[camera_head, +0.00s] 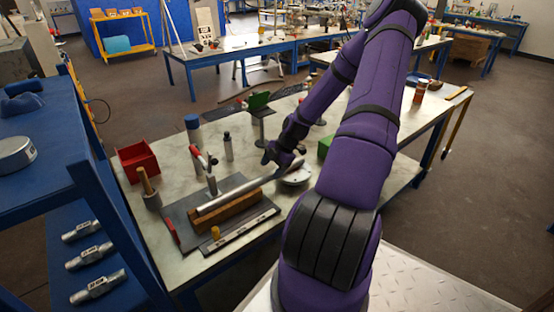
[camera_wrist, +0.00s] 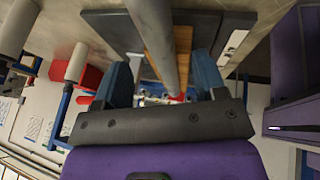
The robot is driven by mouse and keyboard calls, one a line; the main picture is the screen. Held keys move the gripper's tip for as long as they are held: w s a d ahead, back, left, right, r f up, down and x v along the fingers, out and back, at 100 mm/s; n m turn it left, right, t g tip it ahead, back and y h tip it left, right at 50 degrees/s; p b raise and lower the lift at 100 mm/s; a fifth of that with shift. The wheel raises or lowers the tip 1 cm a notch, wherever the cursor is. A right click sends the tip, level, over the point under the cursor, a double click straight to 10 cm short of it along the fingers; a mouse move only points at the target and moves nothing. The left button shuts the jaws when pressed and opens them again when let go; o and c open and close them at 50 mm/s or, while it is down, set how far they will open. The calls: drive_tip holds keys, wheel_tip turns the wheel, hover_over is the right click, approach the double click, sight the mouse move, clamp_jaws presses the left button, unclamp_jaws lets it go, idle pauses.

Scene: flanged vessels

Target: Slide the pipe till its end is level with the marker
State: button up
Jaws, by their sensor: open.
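The silver pipe (camera_head: 236,193) lies lengthwise along a brown wooden block (camera_head: 228,213) on a dark mat. A strip with white marks (camera_head: 245,230) runs along the block's front side. A small yellow piece (camera_head: 215,233) stands at the strip's left part; it may be the marker, but I cannot tell for sure. My gripper (camera_head: 277,160) is by the pipe's right end. In the wrist view my gripper (camera_wrist: 163,80) is open, its two blue fingers on either side of the pipe (camera_wrist: 157,35), with gaps visible. The pipe's right end is partly hidden by my gripper.
A red bin (camera_head: 138,162), a wooden-handled mallet (camera_head: 149,190), a clamp stand (camera_head: 208,172) and bottles stand behind and left of the mat. A round metal dish (camera_head: 296,175) is close to my gripper. The bench's right part has some free room.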

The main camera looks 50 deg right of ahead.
sight(267, 175)
drive_tip(key=shift+x, duration=2.4)
clamp_jaws()
